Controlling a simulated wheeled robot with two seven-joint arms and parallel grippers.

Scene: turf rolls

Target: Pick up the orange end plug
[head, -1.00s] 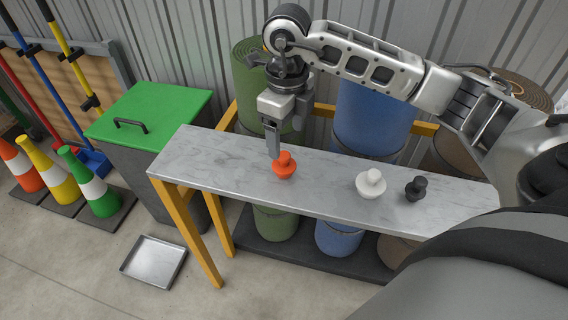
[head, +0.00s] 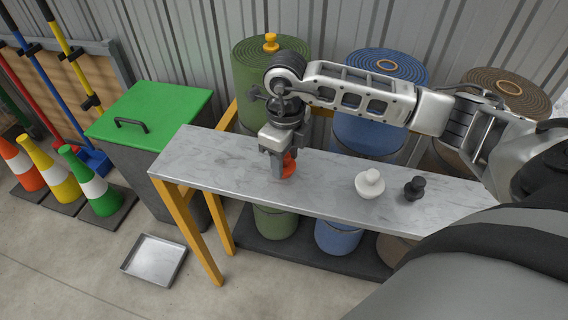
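The orange end plug (head: 289,166) stands on the grey bench top, partly hidden by my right gripper. My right gripper (head: 281,170) points down right at the plug, with its fingers low beside or around it. I cannot tell whether the fingers are open or shut on it. My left gripper is not in view.
A white plug (head: 369,184) and a black plug (head: 414,188) stand to the right on the bench (head: 225,167). Behind are green (head: 258,90), blue (head: 365,125) and brown (head: 508,88) turf rolls. The bench's left end is clear.

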